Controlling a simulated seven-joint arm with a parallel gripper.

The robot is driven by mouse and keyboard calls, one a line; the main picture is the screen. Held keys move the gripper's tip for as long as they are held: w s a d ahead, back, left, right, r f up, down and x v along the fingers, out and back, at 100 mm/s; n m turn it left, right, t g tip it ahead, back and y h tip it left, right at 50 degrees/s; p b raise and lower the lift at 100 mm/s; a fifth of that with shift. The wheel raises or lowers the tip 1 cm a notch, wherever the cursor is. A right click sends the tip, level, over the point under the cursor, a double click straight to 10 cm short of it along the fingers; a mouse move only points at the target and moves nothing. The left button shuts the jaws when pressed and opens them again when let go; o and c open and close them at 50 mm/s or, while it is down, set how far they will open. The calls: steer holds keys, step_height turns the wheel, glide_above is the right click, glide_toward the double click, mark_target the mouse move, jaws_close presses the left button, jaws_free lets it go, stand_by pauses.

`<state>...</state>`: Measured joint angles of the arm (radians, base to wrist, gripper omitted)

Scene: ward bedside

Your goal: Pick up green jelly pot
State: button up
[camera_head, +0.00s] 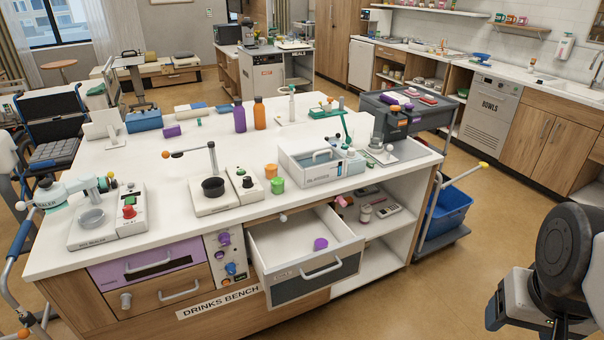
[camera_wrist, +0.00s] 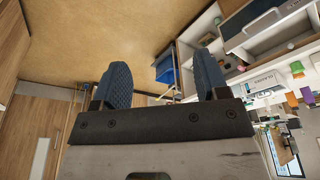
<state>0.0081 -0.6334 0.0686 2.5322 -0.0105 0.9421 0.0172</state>
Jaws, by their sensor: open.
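The green jelly pot (camera_head: 277,185) is a small green cup standing upright on the white bench top. An orange pot (camera_head: 271,171) stands right behind it, close or touching. In the head view only my dark arm parts show at the lower right.
A white device with a black bowl (camera_head: 213,187) stands left of the pot, and a white caddy (camera_head: 318,168) stands right. An open drawer (camera_head: 316,272) with a purple item juts out below. A trolley with a blue bin (camera_head: 447,208) stands at the bench's right.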

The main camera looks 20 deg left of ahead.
steer(key=o, duration=0.3)
